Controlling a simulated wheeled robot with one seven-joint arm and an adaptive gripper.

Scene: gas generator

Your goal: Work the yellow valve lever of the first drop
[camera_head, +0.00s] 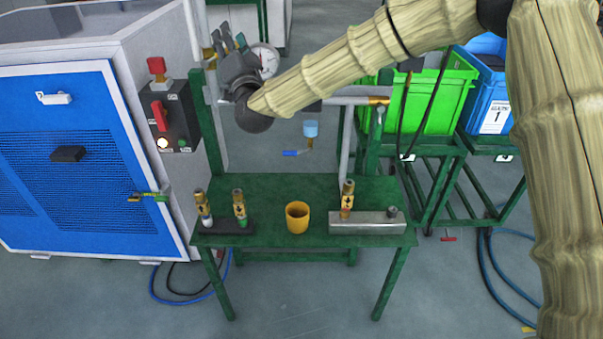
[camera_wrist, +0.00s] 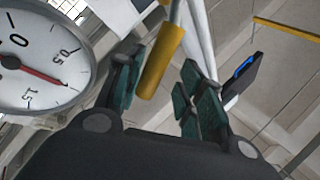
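The yellow valve lever (camera_wrist: 160,61) shows in the wrist view as a yellow sleeve on a grey rod, slanting between my two fingers. My gripper (camera_wrist: 162,85) is open around it in the picture, with a dark green finger pad on each side. The lever looks nearer the left finger; I cannot tell whether it touches. In the head view my gripper (camera_head: 232,40) is up at the pipe left of the gauge, its fingers pointing up and away. A small yellow part (camera_head: 208,54) shows just left of it. My wrist hides most of the valve there.
A round pressure gauge (camera_head: 265,60) is close beside my gripper, and large at left in the wrist view (camera_wrist: 38,62). The green table (camera_head: 270,185) bears brass fittings and a yellow cup (camera_head: 297,217). A blue-white cabinet (camera_head: 85,140) stands left.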

